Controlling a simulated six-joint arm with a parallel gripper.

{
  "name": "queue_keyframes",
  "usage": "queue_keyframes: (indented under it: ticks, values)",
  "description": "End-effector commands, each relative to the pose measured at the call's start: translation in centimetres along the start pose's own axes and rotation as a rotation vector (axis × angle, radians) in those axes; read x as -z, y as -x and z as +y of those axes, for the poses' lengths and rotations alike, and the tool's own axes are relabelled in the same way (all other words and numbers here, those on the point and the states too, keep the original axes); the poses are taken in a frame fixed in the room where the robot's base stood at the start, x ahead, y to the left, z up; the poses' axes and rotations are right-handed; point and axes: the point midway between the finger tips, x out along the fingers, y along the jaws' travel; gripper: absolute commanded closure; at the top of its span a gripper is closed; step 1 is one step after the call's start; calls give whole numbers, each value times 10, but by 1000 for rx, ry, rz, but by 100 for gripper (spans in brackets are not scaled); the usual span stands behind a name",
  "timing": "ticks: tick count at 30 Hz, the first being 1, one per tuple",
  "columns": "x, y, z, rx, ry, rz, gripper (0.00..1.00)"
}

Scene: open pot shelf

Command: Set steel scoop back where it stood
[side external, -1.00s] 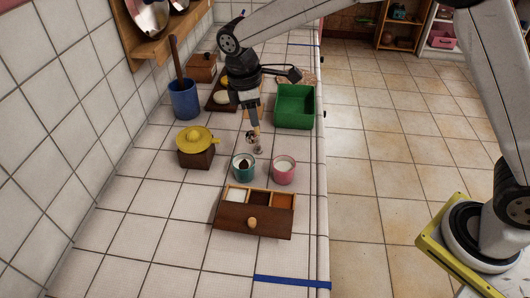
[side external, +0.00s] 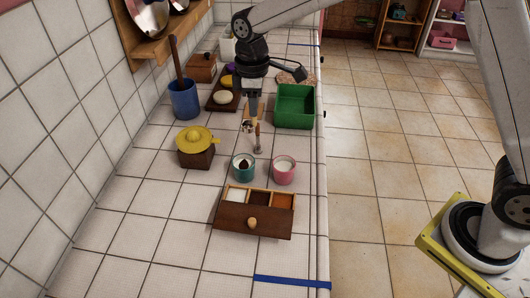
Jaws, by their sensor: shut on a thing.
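My gripper (side external: 252,118) is in the middle of the counter, pointing down, shut on the steel scoop (side external: 257,148). The scoop hangs below the fingers, with a small metal end low down and a brownish handle part near the fingers. It is small, and its exact outline is hard to make out. Its lower end is just behind the teal cup (side external: 243,168) and the pink cup (side external: 283,171) as seen here. I cannot tell whether it touches the counter.
A three-compartment wooden box (side external: 252,222) stands in front of the cups. A yellow-lidded pot (side external: 196,148) and blue crock (side external: 184,100) stand left. A green bin (side external: 295,121) stands behind right, near the counter edge. A dark tray (side external: 213,105) holds a pale round item.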

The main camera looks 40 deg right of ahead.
Motion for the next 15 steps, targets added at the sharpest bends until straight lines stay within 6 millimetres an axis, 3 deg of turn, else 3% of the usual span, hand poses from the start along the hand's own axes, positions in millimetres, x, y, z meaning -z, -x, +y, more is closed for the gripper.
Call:
queue_keyframes:
  ticks: [15]
  values:
    - [-105, -52, 38, 1, -5, -1, 100]
